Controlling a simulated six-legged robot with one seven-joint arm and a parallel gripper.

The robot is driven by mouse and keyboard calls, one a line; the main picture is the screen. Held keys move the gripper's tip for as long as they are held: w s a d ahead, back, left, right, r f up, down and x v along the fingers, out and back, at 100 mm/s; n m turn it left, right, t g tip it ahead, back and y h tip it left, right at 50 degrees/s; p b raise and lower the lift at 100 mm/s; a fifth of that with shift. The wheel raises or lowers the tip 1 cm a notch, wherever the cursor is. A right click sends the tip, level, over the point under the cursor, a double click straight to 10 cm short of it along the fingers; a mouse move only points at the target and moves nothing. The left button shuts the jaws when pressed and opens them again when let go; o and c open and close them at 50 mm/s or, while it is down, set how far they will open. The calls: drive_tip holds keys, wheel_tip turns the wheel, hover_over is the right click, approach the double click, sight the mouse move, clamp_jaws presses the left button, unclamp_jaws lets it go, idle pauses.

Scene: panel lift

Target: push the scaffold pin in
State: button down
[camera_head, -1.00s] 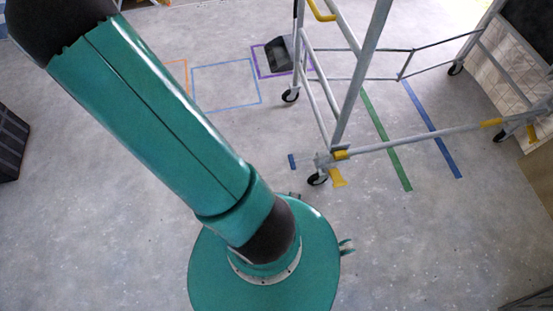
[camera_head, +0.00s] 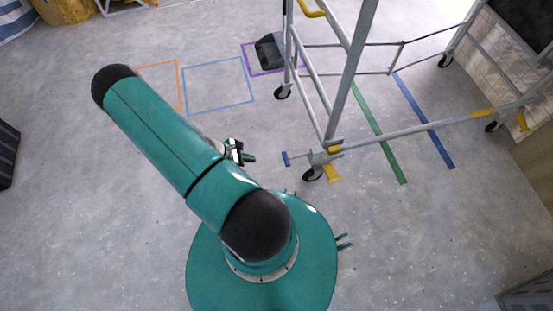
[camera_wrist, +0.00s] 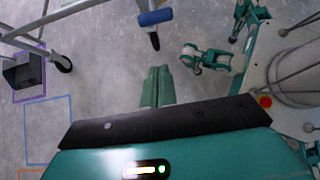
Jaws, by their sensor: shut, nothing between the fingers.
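The scaffold pin shows as a blue handle (camera_head: 286,158) sticking out to the left of the scaffold's lower front corner. A gap with a thin shaft lies between the handle and the corner joint (camera_head: 319,158). In the wrist view the blue handle (camera_wrist: 155,17) is near the top, beyond my fingertips. My gripper (camera_head: 251,157) is to the left of the handle at about its picture height, apart from it. In the wrist view my green fingers (camera_wrist: 158,70) are shut together and empty, pointing towards the handle. The pin's seat inside the joint is hidden.
The scaffold frame (camera_head: 352,95) stands on black wheels, one (camera_head: 312,174) by the pin corner. A dark box (camera_head: 270,51) lies in the purple floor square. Green (camera_head: 380,134) and blue (camera_head: 425,122) tape strips lie beneath the scaffold. The floor left of the pin is clear.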

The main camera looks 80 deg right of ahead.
sight(304, 155)
drive_tip(key=s+d+r+x, duration=0.1)
drive_tip(key=r+x, duration=0.1)
drive_tip(key=x, duration=1)
drive_tip(key=shift+s+d+f, duration=0.2)
drive_tip(key=shift+s+f, duration=0.1)
drive_tip(key=shift+s, duration=0.3)
drive_tip(key=shift+s+d, duration=0.55)
drive_tip(key=shift+s, duration=0.35)
drive_tip(key=shift+s+d, duration=0.5)
drive_tip(key=shift+s, duration=0.4)
drive_tip(key=shift+s+d, duration=0.55)
drive_tip(key=shift+s, duration=0.35)
